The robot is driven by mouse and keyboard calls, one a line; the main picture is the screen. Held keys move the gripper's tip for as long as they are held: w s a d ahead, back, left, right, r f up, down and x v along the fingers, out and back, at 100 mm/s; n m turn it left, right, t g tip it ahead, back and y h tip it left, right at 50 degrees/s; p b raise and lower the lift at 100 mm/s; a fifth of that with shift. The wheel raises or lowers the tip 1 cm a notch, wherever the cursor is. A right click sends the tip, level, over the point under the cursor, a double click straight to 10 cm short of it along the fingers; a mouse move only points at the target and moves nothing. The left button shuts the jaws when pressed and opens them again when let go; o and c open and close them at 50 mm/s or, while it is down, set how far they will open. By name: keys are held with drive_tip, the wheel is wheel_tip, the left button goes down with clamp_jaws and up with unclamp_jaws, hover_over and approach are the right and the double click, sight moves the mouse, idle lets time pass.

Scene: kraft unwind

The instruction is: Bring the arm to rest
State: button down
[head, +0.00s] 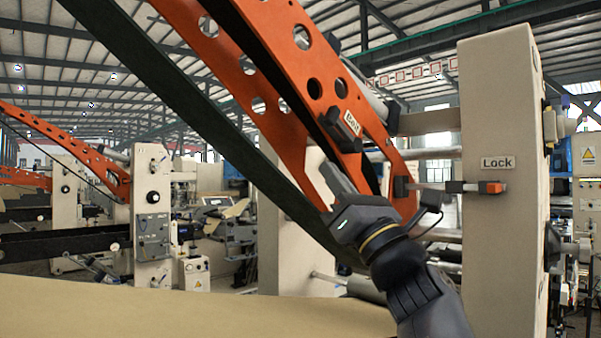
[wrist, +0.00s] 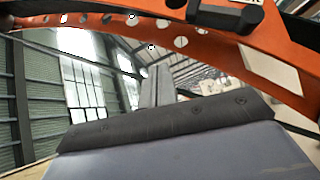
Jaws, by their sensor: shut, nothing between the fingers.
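My gripper (head: 337,180) is near the middle of the head view, at the end of my dark arm. Its grey fingers are together, with nothing between them, and point up and left toward the orange perforated beam (head: 285,70). In the wrist view the closed fingers (wrist: 157,88) point up beneath the same orange beam (wrist: 265,60). I cannot tell how wide the gap between the fingertips and the beam is. A black handle (head: 343,128) with a small label sits on the beam just above the fingers.
A beige machine column (head: 500,210) with a "Lock" label and an orange-tipped latch (head: 490,188) stands right of my arm. A brown paper sheet (head: 180,315) spans the lower left. A long dark bar (head: 170,85) crosses diagonally behind the gripper. More machines stand at left.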

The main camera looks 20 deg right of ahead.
drive_tip(key=shift+s+a+f, duration=0.15)
drive_tip(key=shift+s+f, duration=0.55)
drive_tip(key=shift+s, duration=0.3)
drive_tip(key=shift+w+d+r+p, duration=0.55)
drive_tip(key=shift+w+r+p, duration=0.65)
drive_tip(key=shift+w+r, duration=0.3)
drive_tip(key=shift+w+d+r+p, duration=0.55)
drive_tip(key=shift+w+r+p, duration=0.75)
drive_tip(key=shift+r, duration=0.35)
drive_tip(key=shift+w+d+r+p, duration=0.55)
drive_tip(key=shift+w+r+p, duration=0.55)
drive_tip(key=shift+w+r, duration=0.45)
